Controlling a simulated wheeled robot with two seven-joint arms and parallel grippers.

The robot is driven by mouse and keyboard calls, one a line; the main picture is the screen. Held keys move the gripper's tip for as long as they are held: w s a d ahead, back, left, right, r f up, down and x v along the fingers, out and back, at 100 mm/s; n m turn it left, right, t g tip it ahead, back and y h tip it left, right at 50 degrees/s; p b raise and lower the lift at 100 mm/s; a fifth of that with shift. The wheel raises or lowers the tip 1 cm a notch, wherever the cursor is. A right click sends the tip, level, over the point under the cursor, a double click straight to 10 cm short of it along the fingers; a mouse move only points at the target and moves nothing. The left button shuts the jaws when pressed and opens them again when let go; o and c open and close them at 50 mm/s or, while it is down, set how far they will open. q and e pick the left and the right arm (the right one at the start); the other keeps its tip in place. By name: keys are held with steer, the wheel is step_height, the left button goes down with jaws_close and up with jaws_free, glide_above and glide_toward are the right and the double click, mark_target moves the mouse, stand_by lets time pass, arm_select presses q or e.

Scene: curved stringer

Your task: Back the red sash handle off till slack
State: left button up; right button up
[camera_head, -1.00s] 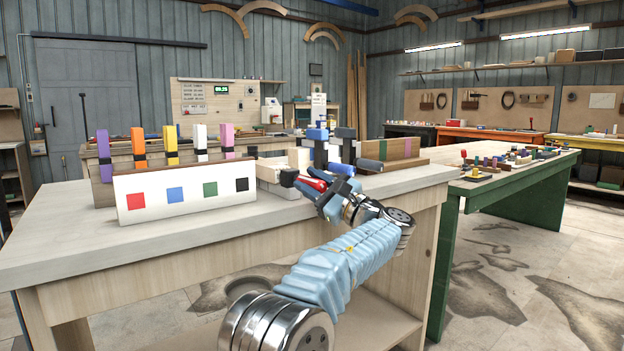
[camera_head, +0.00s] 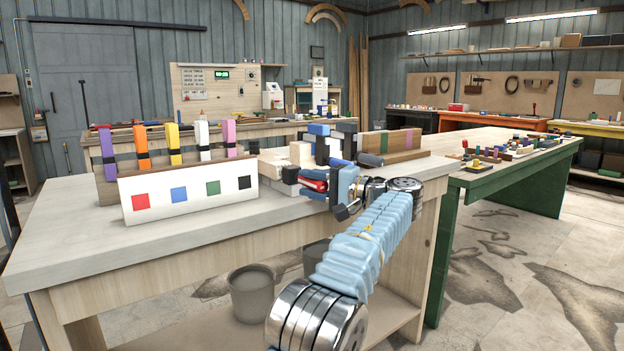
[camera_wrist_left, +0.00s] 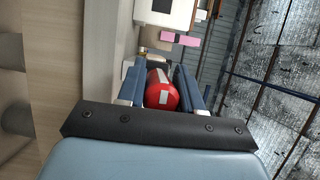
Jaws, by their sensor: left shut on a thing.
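The red sash handle (camera_head: 314,185) is at the right part of the near bench, in front of a pale block-like fixture. In the left wrist view the red handle (camera_wrist_left: 161,92), with a pale patch on it, lies between two dark blue fingers. My left gripper (camera_head: 316,181) is shut on this handle, its fingers on either side. The fingers and wrist partly hide the handle in the head view. I cannot see how tight the handle sits or what its far end bears on. My right gripper is not in view.
A white board (camera_head: 188,193) with red, blue, green and black squares stands left on the bench (camera_head: 75,232). Behind it stand several coloured upright bars. Blue and dark upright parts crowd the space behind my gripper. The bench's left front is clear. A green-legged table (camera_head: 520,150) stands to the right.

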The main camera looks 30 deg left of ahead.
arm_select(q)
steer(key=n+h, duration=0.1)
steer(key=n, duration=0.2)
steer(key=shift+f, duration=0.15)
steer(key=n, duration=0.1)
steer(key=n+t+h, duration=0.1)
steer(key=n, duration=0.1)
steer(key=shift+f+h, duration=0.2)
steer(key=shift+h, duration=0.1)
steer(key=n, duration=0.1)
steer(key=n+t+h+b, duration=0.1)
steer(key=shift+w+d+f+n+b, duration=0.1)
steer(key=shift+f+n+b, duration=0.05)
steer(key=shift+n+b, duration=0.2)
steer(key=shift+w+n+t+h+b, duration=0.15)
steer(key=shift+n+t+h+b, duration=0.55)
steer(key=shift+n+t+b, duration=0.55)
steer(key=shift+n+g, duration=0.25)
steer(key=shift+n, duration=0.05)
steer(key=o, duration=1)
steer(key=shift+c, duration=0.2)
steer(key=shift+d, duration=0.1)
